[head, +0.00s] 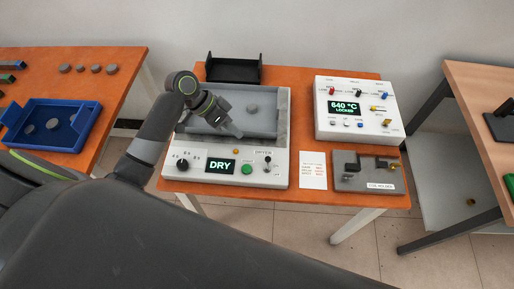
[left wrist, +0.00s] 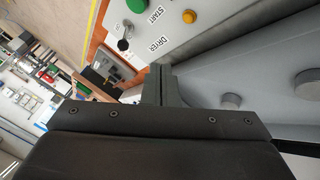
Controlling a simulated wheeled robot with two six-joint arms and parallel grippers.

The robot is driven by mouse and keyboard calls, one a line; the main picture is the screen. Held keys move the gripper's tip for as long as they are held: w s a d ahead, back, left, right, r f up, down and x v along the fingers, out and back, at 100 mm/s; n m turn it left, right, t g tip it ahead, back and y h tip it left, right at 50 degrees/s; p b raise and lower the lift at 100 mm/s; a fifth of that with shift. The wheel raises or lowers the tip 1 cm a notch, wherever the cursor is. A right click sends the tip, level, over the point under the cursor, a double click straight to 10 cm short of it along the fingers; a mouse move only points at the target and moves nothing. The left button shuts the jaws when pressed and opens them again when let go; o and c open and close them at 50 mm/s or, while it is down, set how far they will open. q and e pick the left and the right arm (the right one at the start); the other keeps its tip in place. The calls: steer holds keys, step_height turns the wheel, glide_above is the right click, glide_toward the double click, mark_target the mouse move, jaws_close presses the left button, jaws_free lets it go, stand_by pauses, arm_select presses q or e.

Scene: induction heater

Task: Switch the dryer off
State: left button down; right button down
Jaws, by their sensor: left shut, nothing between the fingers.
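The dryer (head: 280,172) is a white panel with a grey tray (head: 270,120) behind it, on the orange table. Its display (head: 221,166) reads DRY in green. The dryer's toggle switch (head: 267,162), under the DRYER label, is at the panel's right; its lever appears tilted up, though small. My left gripper (head: 237,133) is shut and empty above the tray, behind the panel and apart from the switch. Its closed fingers also show in the left wrist view (left wrist: 160,83). My right gripper is out of view.
A green START button (head: 247,170), an amber lamp (head: 236,152) and a knob (head: 183,163) share the panel. A white heater box (head: 345,125) reading 640 °C LOCKED and a grey tool holder (head: 355,183) stand right. A black bin (head: 233,72) is behind.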

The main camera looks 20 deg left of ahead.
mark_target(268, 164)
arm_select(q)
steer(key=x, duration=0.5)
steer(key=shift+d+f+p, duration=0.2)
steer(key=shift+d+p, duration=0.1)
steer(key=shift+p, duration=0.05)
steer(key=d, duration=0.1)
steer(key=s+d+p, duration=0.1)
steer(key=d, duration=0.1)
steer(key=shift+s+p, duration=0.2)
steer(key=shift+p, duration=0.1)
steer(key=shift+s+d+f, duration=0.1)
steer(key=shift+s+d, duration=0.2)
steer(key=shift+d, duration=0.1)
